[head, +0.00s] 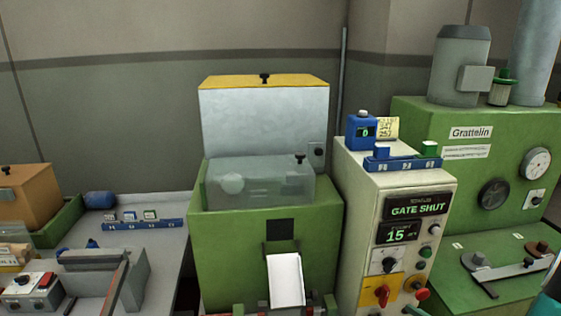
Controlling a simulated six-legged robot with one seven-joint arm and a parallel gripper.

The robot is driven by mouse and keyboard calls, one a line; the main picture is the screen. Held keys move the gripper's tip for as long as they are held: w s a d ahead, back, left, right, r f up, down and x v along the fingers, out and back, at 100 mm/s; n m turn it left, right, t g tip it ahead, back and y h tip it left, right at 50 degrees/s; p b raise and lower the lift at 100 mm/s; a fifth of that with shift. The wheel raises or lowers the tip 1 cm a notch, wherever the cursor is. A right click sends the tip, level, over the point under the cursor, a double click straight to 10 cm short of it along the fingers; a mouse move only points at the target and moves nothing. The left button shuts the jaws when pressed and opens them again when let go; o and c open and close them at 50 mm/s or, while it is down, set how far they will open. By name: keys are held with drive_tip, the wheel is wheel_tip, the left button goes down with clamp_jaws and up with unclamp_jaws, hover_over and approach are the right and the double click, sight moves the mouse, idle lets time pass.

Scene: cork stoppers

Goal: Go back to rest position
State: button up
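My gripper is not seen in the head view, so its fingers and anything in them are hidden from me.
A grey bench (190,212) at left holds a blue rack (140,223), a grey fixture (133,285) and a switch box (30,290). A blue device (361,131) and rack (400,162) top the cabinet. A large green "Grattelin" machine (420,125) stands at right.

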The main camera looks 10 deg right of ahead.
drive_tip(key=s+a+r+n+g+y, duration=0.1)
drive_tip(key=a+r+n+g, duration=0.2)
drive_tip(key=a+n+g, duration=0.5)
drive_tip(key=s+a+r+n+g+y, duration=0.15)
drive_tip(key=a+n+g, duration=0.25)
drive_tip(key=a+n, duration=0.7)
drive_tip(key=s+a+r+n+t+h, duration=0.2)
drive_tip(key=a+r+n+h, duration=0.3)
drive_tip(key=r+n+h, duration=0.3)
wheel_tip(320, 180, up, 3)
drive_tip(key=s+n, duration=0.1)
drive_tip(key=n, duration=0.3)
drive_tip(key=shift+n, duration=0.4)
